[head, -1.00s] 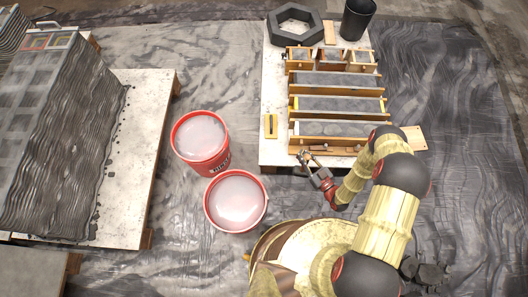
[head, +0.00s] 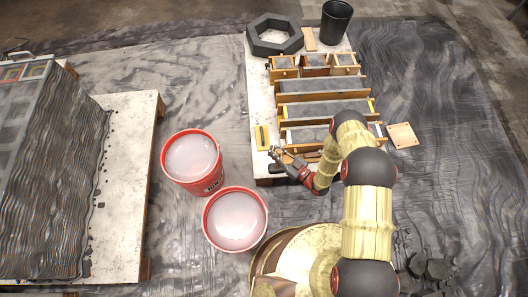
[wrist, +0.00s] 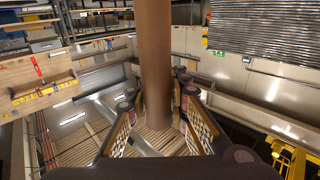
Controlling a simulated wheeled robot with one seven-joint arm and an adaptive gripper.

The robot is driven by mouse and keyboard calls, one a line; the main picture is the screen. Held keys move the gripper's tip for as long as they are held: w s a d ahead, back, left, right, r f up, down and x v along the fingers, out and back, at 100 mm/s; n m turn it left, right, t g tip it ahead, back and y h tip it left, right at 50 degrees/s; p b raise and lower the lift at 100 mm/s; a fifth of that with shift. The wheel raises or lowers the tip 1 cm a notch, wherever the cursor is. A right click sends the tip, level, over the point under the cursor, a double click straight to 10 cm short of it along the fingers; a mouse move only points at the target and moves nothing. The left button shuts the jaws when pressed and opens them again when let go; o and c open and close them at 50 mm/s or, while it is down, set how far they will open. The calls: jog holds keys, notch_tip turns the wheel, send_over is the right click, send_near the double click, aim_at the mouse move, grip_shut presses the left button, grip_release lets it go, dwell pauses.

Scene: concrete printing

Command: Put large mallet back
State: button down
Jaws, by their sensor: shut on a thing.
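In the wrist view a thick, smooth brown cylinder (wrist: 155,60) stands between the fingers of my gripper (wrist: 158,122) and runs out of the top of the picture. It looks like the handle of the large mallet; its head is not in this view. My gripper is shut on it. In the head view my gripper (head: 279,153) is over the front left part of the white worktable (head: 262,100), just right of a yellow-handled tool (head: 262,138). The mallet is too small and covered there to make out clearly.
Several long grey-filled moulds (head: 322,110) lie across the table behind my gripper. A black bucket (head: 336,22) and a dark hexagonal ring (head: 275,34) stand at the back. Two red buckets, a rear one (head: 193,160) and a front one (head: 236,219), stand on the floor to the left.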

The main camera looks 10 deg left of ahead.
jog(key=w+a+f+b, duration=0.4)
jog(key=f, duration=0.5)
jog(key=shift+a+f+b, duration=0.15)
jog(key=shift+a+b, duration=0.15)
jog(key=shift+a, duration=0.1)
jog(key=c, duration=2.3)
grip_release()
jog(key=shift+f, duration=0.2)
jog(key=shift+c, duration=0.2)
jog(key=o, duration=0.7)
